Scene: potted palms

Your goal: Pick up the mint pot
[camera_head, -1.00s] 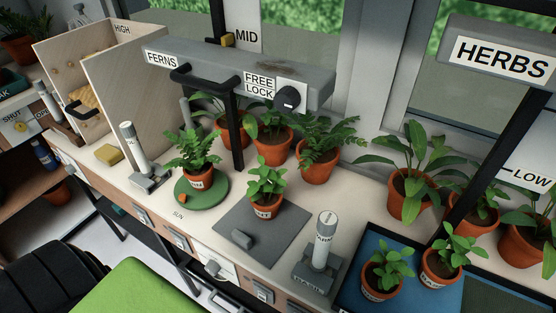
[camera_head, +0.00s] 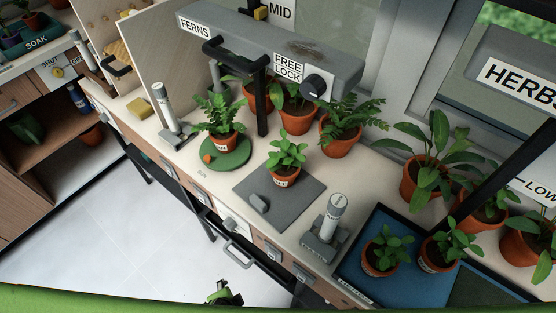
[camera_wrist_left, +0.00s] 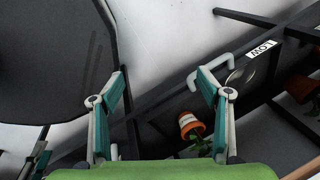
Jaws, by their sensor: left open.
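I cannot read which pot is the mint pot. A small labelled terracotta pot (camera_head: 282,178) with a leafy plant stands upright on a grey mat (camera_head: 300,205). Another labelled pot (camera_head: 222,144) stands on a green disc (camera_head: 238,160). Two more small pots (camera_head: 379,264) (camera_head: 437,258) stand on the blue tray (camera_head: 352,268). My left gripper (camera_wrist_left: 160,75) is open and empty in the left wrist view. A labelled pot (camera_wrist_left: 191,131) shows there beyond the right finger; which pot this is I cannot tell.
A grey overhead bar (camera_head: 270,50) with a knob spans above the pots. Grey upright posts (camera_head: 334,215) (camera_head: 163,105) stand near the counter's front edge. Larger potted plants (camera_head: 418,180) line the back. Open floor (camera_head: 130,235) lies in front of the counter.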

